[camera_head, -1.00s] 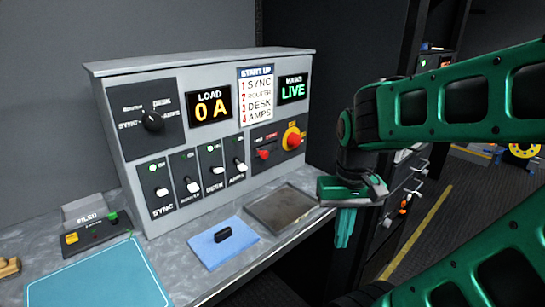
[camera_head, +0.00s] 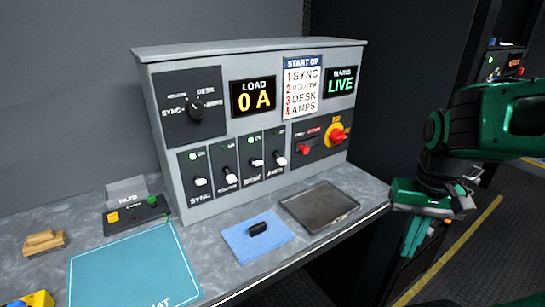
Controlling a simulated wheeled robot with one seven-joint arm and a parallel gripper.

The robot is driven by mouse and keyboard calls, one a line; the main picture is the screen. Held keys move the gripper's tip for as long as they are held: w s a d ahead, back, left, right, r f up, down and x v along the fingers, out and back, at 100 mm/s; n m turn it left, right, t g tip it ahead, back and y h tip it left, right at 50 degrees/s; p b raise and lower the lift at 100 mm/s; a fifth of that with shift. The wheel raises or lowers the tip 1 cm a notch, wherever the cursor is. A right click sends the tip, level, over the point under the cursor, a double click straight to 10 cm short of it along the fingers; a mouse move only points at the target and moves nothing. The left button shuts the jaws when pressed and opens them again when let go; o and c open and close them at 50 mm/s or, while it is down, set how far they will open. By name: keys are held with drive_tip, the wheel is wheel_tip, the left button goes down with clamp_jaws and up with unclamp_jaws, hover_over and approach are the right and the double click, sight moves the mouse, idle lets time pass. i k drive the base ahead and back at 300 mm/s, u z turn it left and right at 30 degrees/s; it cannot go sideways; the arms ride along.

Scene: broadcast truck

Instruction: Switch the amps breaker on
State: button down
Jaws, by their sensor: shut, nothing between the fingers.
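The amps breaker (camera_head: 281,161) is the rightmost white lever in the row on the grey panel (camera_head: 205,62). Its lever sits low, and its lamp looks dark. The router lever (camera_head: 232,180) also sits low with a dark lamp. The sync lever (camera_head: 201,181) and desk lever (camera_head: 255,162) sit higher, under green lamps. The load display (camera_head: 253,98) reads 0 A. A start-up card (camera_head: 302,88) lists sync, router, desk, amps. My gripper (camera_head: 412,240) is shut and empty, fingers down, right of the bench and well apart from the panel.
A rotary selector (camera_head: 195,108), red switch (camera_head: 304,149) and red-yellow knob (camera_head: 336,136) are on the panel. On the bench are a dark tray (camera_head: 318,206), a blue cloth (camera_head: 240,240) with a black piece (camera_head: 258,229), a teal mat (camera_head: 130,275) and a small box (camera_head: 137,214).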

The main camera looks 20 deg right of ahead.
sight(281, 161)
drive_tip(key=z, duration=0.2)
drive_tip(key=k, duration=1.1)
drive_tip(key=u, duration=0.1)
drive_tip(key=i, duration=0.5)
